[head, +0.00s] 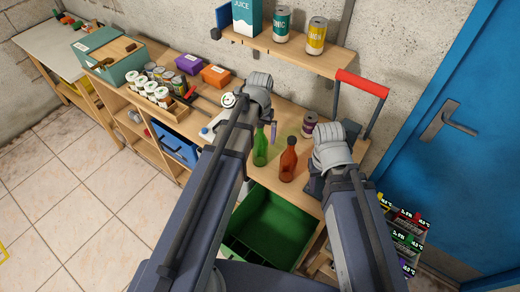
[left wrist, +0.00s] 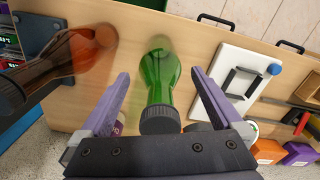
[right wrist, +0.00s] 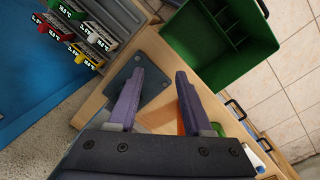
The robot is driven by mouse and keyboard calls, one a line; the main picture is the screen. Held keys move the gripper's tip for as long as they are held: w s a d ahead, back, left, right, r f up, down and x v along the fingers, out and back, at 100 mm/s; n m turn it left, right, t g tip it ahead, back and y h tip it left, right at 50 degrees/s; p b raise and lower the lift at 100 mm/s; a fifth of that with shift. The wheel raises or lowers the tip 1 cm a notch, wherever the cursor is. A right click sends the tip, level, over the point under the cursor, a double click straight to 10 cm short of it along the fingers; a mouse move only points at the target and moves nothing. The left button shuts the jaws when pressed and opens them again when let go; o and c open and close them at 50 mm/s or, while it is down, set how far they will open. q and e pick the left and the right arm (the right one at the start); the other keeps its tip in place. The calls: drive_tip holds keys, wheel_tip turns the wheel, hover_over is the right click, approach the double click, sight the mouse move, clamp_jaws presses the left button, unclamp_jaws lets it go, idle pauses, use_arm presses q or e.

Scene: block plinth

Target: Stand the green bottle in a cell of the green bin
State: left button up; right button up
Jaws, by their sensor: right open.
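The green bottle (head: 260,150) stands upright on the wooden bench, left of a red-brown bottle (head: 288,160). In the left wrist view the green bottle (left wrist: 158,75) shows between the spread fingers of my left gripper (left wrist: 160,88), with its dark cap close to the palm. I cannot tell whether a finger touches it. My right gripper (right wrist: 159,75) is open near the bench's right end, right of the red-brown bottle in the head view. The green bin (head: 246,243) sits low at the bench front; its divided cells (right wrist: 225,35) show in the right wrist view, and they look empty.
The red-brown bottle (left wrist: 85,55) is close beside my left gripper. A striped can (head: 309,124) stands behind the bottles. A white board (left wrist: 243,75) lies beside the green bottle. A shelf (head: 300,52) with cans hangs above. A red-handled frame (head: 362,84) is near my right arm.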

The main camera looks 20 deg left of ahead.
use_arm(q)
clamp_jaws()
idle(0.6)
